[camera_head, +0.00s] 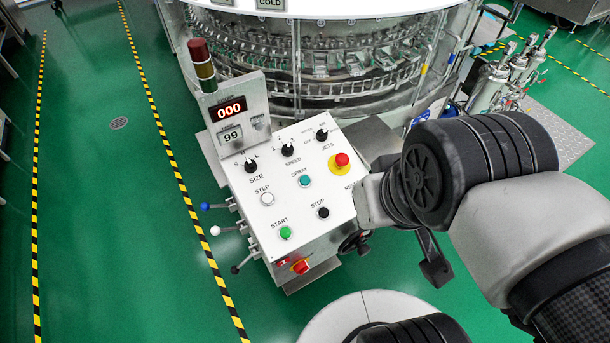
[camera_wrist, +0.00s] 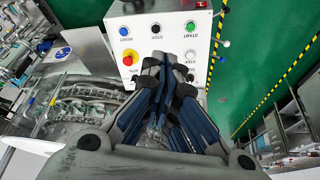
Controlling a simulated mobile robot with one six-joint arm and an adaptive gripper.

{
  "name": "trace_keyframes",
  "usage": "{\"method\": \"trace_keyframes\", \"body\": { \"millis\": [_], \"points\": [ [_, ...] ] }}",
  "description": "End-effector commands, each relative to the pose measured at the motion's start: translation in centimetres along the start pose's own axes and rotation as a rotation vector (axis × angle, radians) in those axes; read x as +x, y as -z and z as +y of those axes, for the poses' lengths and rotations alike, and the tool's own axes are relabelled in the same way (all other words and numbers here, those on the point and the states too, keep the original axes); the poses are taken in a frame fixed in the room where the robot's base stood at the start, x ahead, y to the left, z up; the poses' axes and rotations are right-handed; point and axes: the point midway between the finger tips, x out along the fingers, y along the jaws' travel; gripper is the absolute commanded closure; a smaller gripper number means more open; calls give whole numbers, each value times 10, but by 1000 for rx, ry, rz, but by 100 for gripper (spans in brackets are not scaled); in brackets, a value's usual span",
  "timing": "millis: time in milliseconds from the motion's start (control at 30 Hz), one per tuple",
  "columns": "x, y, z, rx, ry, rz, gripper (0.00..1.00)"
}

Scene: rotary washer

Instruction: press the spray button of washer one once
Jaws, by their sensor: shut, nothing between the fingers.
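The washer's white control panel (camera_head: 290,205) faces up in the head view. Its teal button marked SPRAY (camera_head: 304,181) is in plain sight there, between the white STEP button (camera_head: 267,198) and the red emergency button (camera_head: 341,160) on its yellow base. My gripper (camera_wrist: 162,58) is shut and empty in the wrist view, its tips seen against the panel (camera_wrist: 172,42). The fingers hide the spot between the STEP button (camera_wrist: 190,56) and the red button (camera_wrist: 128,58), so SPRAY is hidden there. The gap from fingertips to panel cannot be told. My fingertips cannot be made out in the head view.
Green START (camera_head: 286,232) and black STOP (camera_head: 323,212) buttons lie nearby. Knobs, a display box (camera_head: 232,110) and a light tower (camera_head: 202,65) stand at the panel's back. The round washer (camera_head: 330,60) is behind. Green floor (camera_head: 110,200) is open at left.

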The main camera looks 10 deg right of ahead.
Motion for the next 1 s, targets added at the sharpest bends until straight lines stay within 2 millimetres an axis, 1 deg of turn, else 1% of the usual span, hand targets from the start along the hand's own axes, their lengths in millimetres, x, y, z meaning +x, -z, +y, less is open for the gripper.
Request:
{"method": "trace_keyframes", "body": {
  "millis": [833, 933, 1000],
  "points": [
    [0, 0, 0, -1, -1, 0, 100],
    [4, 7, 3, -15, -10, 6, 100],
    [11, 18, 8, -39, -26, 18, 100]
  ]
}}
